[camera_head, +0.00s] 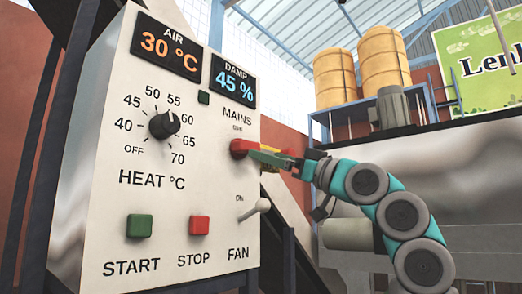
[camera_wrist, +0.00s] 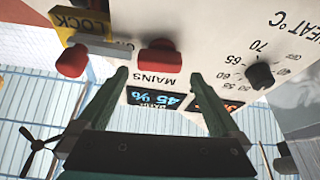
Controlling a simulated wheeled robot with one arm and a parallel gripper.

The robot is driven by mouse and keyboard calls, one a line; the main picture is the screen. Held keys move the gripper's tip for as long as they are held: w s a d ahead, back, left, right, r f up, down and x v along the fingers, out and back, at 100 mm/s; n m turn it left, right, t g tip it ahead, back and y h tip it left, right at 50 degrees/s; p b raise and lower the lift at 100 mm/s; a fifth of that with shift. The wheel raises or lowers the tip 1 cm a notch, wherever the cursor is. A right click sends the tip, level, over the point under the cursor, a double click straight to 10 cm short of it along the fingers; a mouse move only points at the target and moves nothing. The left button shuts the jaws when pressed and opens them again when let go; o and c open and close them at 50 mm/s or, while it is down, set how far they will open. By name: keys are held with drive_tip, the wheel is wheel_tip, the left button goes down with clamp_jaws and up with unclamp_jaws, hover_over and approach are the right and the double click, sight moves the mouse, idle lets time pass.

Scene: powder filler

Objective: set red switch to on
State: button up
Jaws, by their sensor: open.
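The red switch (camera_head: 240,148) sits under the MAINS label on the right side of the panel's front. A small, faint word above it looks like OFF. In the wrist view its red knob (camera_wrist: 158,57) lies just ahead of the gap between the fingertips. A second red, round-ended piece (camera_wrist: 72,60) sticks out near a yellow LOCK tag (camera_wrist: 80,24); I cannot tell whether it belongs to the switch. My gripper (camera_head: 262,155) is close to the switch from the right, its fingers apart (camera_wrist: 160,76). Contact is unclear; the fingers partly cover the switch in the head view.
The panel also has a HEAT dial (camera_head: 164,125), a green START button (camera_head: 139,226), a red STOP button (camera_head: 199,225) and a FAN toggle (camera_head: 257,208) below the switch. Two displays (camera_head: 167,47) sit at its top.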

sight(245, 147)
drive_tip(key=p+x, duration=0.1)
drive_tip(key=x, duration=0.3)
drive_tip(key=shift+w+a, duration=0.15)
drive_tip(key=c, duration=1)
drive_tip(key=shift+s+m+t+b, duration=0.2)
drive_tip(key=shift+m+t+b, duration=0.2)
drive_tip(key=shift+m+b, duration=0.6)
drive_tip(key=shift+w+h+b, duration=0.1)
drive_tip(key=shift+h+b, duration=0.2)
drive_tip(key=shift+b, duration=0.05)
